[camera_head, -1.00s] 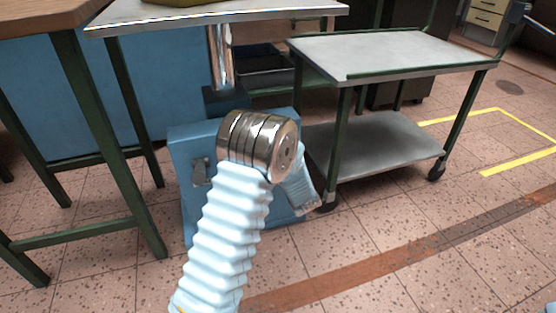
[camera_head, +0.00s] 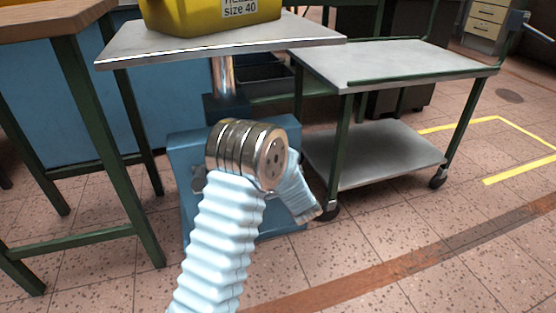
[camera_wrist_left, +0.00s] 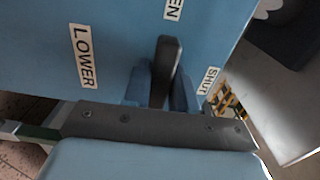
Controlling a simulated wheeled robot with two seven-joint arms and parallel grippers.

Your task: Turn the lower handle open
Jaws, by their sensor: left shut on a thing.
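The lower handle (camera_wrist_left: 168,65) is a dark bar on a blue panel (camera_wrist_left: 115,25) in the left wrist view. My left gripper (camera_wrist_left: 160,90) is shut on it, with a blue finger on each side. The bar's tip lies just below a partly cut-off label ending in "EN" (camera_wrist_left: 173,8). A "SHUT" label (camera_wrist_left: 210,80) is to its right and a "LOWER" label (camera_wrist_left: 84,57) to its left. In the head view my arm covers much of the blue cabinet (camera_head: 185,150), and the gripper and lower handle are hidden. My right gripper is not in view.
A grey platform (camera_head: 130,45) on a shiny post (camera_head: 222,78) stands above the cabinet, carrying a yellow container (camera_head: 190,18) marked "size 40". A green-framed trolley (camera_head: 400,62) stands to the right, a wooden-topped table (camera_head: 40,20) to the left. Floor at the lower right is clear.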

